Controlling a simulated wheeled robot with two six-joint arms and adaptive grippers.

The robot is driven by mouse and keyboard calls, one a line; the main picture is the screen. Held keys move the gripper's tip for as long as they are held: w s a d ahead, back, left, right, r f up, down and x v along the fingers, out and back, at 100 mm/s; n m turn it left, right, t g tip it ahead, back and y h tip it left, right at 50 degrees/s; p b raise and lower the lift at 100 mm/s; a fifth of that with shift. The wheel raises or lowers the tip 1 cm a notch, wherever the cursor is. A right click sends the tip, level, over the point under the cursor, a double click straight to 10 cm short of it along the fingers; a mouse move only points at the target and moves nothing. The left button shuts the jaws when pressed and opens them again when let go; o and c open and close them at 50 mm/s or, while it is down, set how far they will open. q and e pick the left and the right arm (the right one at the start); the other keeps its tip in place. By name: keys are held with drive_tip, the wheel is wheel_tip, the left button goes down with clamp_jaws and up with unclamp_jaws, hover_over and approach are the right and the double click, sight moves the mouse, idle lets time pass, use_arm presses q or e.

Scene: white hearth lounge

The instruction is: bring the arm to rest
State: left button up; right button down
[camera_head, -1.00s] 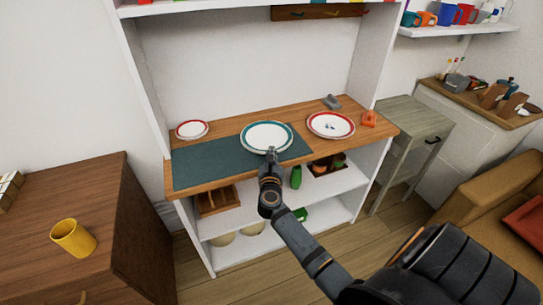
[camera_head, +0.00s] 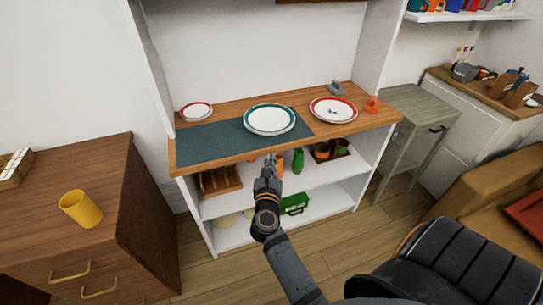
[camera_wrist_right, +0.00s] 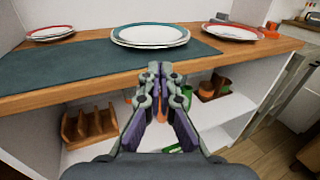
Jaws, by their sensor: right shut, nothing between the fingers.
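My right gripper (camera_head: 270,162) is shut and empty. It is in front of the wooden shelf top's front edge, a little below it, and touches nothing that I can see. In the right wrist view its fingers (camera_wrist_right: 159,72) are together, in front of the shelf edge. My right arm reaches up from the bottom of the head view. The left gripper is not in view.
A teal-rimmed plate (camera_head: 269,120) lies partly on a dark green mat (camera_head: 215,142). Red-rimmed plates stand left (camera_head: 197,111) and right (camera_head: 333,110). A yellow cup (camera_head: 81,209) is on the brown cabinet (camera_head: 125,180). Open floor (camera_head: 225,275) lies before the shelf.

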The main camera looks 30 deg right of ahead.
drive_tip(key=s+a+f+n+y+p, duration=0.15)
drive_tip(key=a+f+n+y, duration=0.25)
drive_tip(key=f+n, duration=0.55)
drive_tip(key=a+f+n+y+p, duration=0.3)
drive_tip(key=f+n, duration=0.6)
drive_tip(key=n, duration=0.1)
drive_tip(key=s+a+f+n+g+y+p, duration=0.1)
drive_tip(key=s+a+f+n+g+y, duration=0.15)
drive_tip(key=s+f+n, duration=0.9)
use_arm(q)
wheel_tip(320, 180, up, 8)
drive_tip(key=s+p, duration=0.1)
drive_tip(key=p, duration=0.2)
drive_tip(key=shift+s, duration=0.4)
use_arm(e)
drive_tip(key=s+d+f+n+g, duration=0.2)
drive_tip(key=s+f+n+g, duration=0.1)
drive_tip(key=s, duration=0.6)
drive_tip(key=s+d+f+n+g, duration=0.2)
drive_tip(key=s+f+n+g, duration=0.2)
drive_tip(key=s+f, duration=0.3)
drive_tip(key=s+d+f+n+g, duration=0.2)
drive_tip(key=s+f+n, duration=0.3)
drive_tip(key=s, duration=0.8)
drive_tip(key=shift+d+f+n+g, duration=0.25)
drive_tip(key=shift+d+n+g, duration=0.15)
drive_tip(key=shift+g, duration=0.45)
drive_tip(key=shift+y, duration=0.25)
